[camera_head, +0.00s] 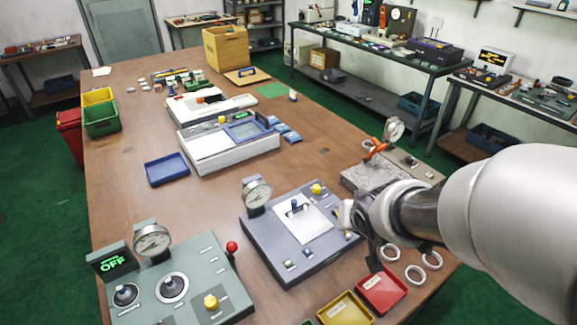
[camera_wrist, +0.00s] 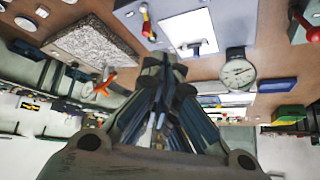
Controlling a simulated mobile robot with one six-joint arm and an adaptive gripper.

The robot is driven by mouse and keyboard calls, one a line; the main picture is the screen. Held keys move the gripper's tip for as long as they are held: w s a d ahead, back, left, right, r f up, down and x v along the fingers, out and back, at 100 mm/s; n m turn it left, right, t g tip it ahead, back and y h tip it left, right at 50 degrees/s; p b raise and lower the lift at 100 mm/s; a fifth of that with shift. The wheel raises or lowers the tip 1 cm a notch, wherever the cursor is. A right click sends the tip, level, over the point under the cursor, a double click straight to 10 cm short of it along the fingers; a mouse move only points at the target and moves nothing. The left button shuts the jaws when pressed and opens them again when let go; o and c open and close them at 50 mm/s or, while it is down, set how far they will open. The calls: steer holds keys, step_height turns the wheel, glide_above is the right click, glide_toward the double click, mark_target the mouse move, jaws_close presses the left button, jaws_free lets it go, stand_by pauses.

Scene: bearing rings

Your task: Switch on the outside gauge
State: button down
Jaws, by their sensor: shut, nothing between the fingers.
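A grey-green panel (camera_head: 185,280) at the front left carries a dial gauge (camera_head: 152,240), two round dials, a yellow knob (camera_head: 211,301) and a red ball lever (camera_head: 232,247). Its display (camera_head: 111,262) reads OFF in green; the smaller line above is illegible. A blue-grey panel (camera_head: 270,255) in the middle has a dial gauge (camera_head: 257,193), a white plate with a blue-tipped lever (camera_head: 295,206), and a yellow knob (camera_head: 316,189). My gripper (camera_head: 375,262) is shut and empty by this panel's right edge. In the wrist view its fingers (camera_wrist: 165,70) point toward the panel (camera_wrist: 130,15).
A granite plate (camera_head: 360,177) with an orange-handled clamp (camera_head: 375,149) and a dial gauge (camera_head: 394,130) lies beyond my arm. White rings (camera_head: 415,274), a red tray (camera_head: 381,291) and a yellow tray (camera_head: 346,309) lie at the front right. A blue tray (camera_head: 167,169) stands farther left.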

steer(key=w+a+f+y+p, duration=0.2)
steer(key=w+a+f, duration=0.2)
steer(key=a+f, duration=0.1)
steer(key=y+p, duration=0.2)
steer(key=y, duration=0.2)
glide_above(291, 261)
step_height(291, 261, down, 6)
steer(key=shift+r+g, duration=0.1)
steer(key=shift+g, duration=0.2)
steer(key=shift+b, duration=0.3)
step_height(291, 261, down, 8)
steer(key=b, duration=0.8)
steer(key=shift+f, duration=0.4)
steer(key=shift+f+b, duration=0.4)
steer(key=shift+f, duration=0.05)
